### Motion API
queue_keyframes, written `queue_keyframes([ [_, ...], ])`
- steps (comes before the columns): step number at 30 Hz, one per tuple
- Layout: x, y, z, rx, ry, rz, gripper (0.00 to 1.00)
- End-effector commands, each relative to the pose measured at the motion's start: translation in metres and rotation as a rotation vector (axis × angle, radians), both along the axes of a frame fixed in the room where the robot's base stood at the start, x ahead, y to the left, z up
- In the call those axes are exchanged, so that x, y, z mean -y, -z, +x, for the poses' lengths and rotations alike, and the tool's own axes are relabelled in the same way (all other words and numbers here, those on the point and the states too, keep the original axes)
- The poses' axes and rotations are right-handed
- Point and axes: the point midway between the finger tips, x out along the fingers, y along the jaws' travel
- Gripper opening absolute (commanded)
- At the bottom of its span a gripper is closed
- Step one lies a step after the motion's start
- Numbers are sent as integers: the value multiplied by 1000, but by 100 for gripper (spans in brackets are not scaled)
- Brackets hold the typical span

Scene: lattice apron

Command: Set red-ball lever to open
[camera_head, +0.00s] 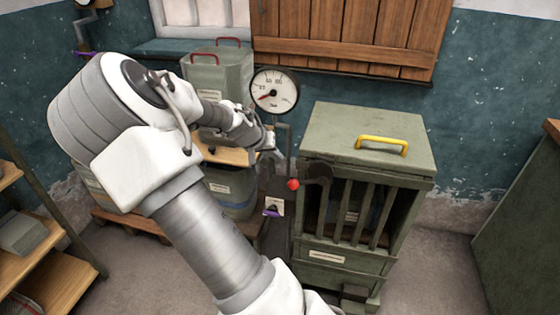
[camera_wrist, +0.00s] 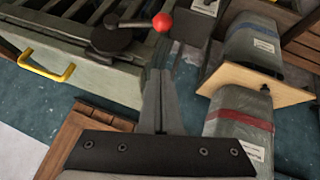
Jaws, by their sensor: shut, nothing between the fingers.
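The red-ball lever (camera_head: 293,184) is on the left side of the green slatted cabinet (camera_head: 340,128), near its top edge. In the wrist view its red ball (camera_wrist: 162,22) sits at the end of a short dark arm that runs left to a dark round hub (camera_wrist: 110,36). My gripper (camera_head: 278,157) is above and left of the ball in the head view. In the wrist view my gripper's fingers (camera_wrist: 158,75) are together and empty, pointing up toward the ball with a visible gap between.
A yellow handle (camera_head: 382,143) stands on the cabinet top. A round gauge (camera_head: 274,93) is behind my gripper. A small panel with a purple handle (camera_head: 272,211) is left of the cabinet. Green canisters (camera_head: 218,75) stand on the left. A wooden shelf (camera_head: 50,262) is at the far left.

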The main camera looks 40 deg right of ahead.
Motion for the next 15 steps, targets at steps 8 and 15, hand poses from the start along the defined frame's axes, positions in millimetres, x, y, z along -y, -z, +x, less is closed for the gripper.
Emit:
queue_keyframes([
  [8,31,42,10,-1,2,0,0],
  [15,53,79,16,-2,-1,1,0],
])
